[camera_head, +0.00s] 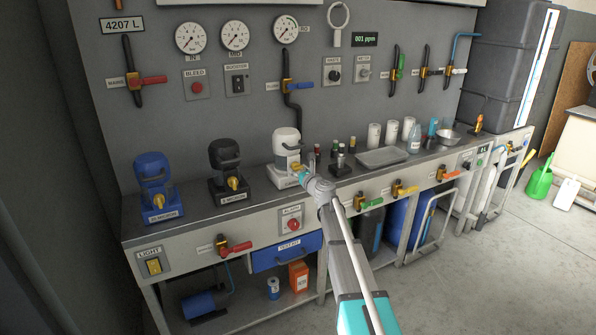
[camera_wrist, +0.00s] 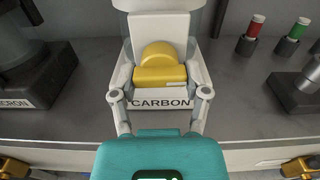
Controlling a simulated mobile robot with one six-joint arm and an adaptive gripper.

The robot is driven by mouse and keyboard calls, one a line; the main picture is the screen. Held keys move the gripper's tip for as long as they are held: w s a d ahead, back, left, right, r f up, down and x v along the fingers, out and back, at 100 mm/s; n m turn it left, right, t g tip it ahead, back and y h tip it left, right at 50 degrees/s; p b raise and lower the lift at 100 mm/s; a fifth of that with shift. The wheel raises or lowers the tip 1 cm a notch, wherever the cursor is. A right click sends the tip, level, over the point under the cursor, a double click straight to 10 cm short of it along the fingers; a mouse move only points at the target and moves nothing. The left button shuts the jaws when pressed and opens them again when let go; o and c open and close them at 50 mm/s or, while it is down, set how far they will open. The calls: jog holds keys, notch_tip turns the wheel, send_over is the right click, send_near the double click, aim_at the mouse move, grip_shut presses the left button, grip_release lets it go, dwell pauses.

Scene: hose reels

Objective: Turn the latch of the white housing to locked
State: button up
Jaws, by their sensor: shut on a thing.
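The white housing (camera_head: 286,146) stands on the bench at the right end of a row of three housings. In the wrist view its white body (camera_wrist: 164,25) rises above a base labelled CARBON. Its yellow latch (camera_wrist: 160,72) shows a round hub with a block-like bar lying crosswise in front. My gripper (camera_head: 301,173) reaches the front of this housing. In the wrist view my gripper (camera_wrist: 161,80) has a finger on each side of the latch and is shut on it. The exact contact faces are hard to see.
A black housing (camera_head: 229,168) and a blue housing (camera_head: 155,183) stand to the left, each with a yellow latch. Small red- and green-capped vials (camera_wrist: 252,34) and a dark metal block (camera_wrist: 299,92) stand close on the right. A tray (camera_head: 382,157) lies farther right.

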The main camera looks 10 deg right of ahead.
jog(key=n, duration=0.4)
jog(key=shift+w+d+n, duration=0.1)
jog(key=shift+n, duration=0.2)
jog(key=n, duration=0.4)
jog(key=shift+r+n, duration=0.1)
jog(key=shift+n, duration=0.2)
jog(key=n, duration=0.4)
jog(key=shift+r+n, duration=0.1)
jog(key=shift+n, duration=2.1)
jog(key=o, duration=1.2)
jog(key=shift+c, duration=0.2)
jog(key=shift+d, duration=0.1)
